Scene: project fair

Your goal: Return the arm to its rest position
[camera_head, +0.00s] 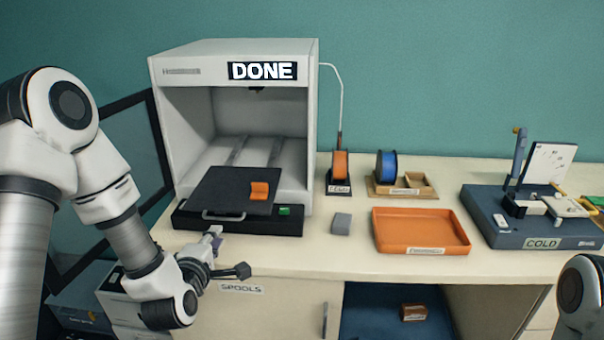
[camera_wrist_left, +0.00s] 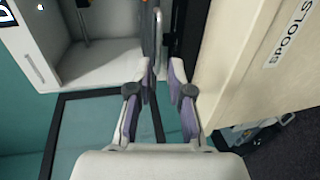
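My left arm comes in from the left of the head view. Its left gripper (camera_head: 228,252) is in front of the counter's front edge, near the printer's lower left front. In the left wrist view the gripper (camera_wrist_left: 164,72) has its two fingers apart, with nothing held between them. A thin metal handle shows beyond the fingertips there. Part of my right arm shows at the lower right edge of the head view; its gripper is out of view.
The white printer (camera_head: 305,130) reads DONE; its door (camera_head: 160,150) stands open on the left. A dark plate (camera_head: 215,190) with an orange part (camera_head: 259,190) sits at its front. An orange tray (camera_head: 395,250), grey block (camera_head: 341,223) and COLD station (camera_head: 490,232) stand rightward.

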